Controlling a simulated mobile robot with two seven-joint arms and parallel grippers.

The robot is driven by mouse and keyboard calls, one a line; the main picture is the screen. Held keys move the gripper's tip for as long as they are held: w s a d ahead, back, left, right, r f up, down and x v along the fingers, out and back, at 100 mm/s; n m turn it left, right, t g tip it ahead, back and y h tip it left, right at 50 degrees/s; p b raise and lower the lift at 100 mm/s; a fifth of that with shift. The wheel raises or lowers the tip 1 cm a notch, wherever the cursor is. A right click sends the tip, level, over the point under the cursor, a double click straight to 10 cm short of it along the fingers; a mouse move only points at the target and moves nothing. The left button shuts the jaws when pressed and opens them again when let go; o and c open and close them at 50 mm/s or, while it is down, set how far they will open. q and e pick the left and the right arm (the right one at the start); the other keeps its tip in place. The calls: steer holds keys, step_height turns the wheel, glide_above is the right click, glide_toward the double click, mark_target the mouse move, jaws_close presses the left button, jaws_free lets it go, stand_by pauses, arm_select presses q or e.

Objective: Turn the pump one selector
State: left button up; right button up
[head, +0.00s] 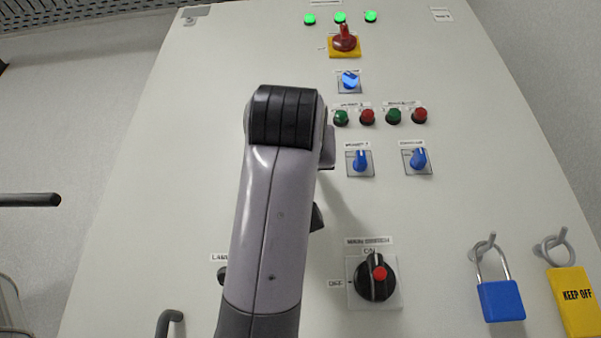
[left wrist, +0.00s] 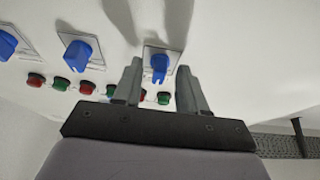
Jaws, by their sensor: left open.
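In the left wrist view, a blue selector (left wrist: 159,66) on a square pale plate sits beyond the two fingertips of my left gripper (left wrist: 159,82). The gripper is open, with one finger on each side of the knob in the picture. Its handle looks roughly upright there. I cannot tell whether the fingers touch it. In the head view my left arm hides this selector and most of the gripper. Two more blue selectors stand in this row, the middle one (head: 360,161) and the right one (head: 418,159). My right gripper is not in view.
Red and green buttons (head: 367,117) line the panel beside the selectors. Above are another blue selector (head: 349,82), a red knob (head: 344,40) and lit green lamps (head: 340,17). Below are a black main switch (head: 376,280), a blue padlock (head: 501,301) and a yellow tag (head: 575,300).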

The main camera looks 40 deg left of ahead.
arm_select(q)
steer(key=b+v, duration=0.2)
steer(key=v, duration=0.5)
steer(key=shift+b, duration=0.4)
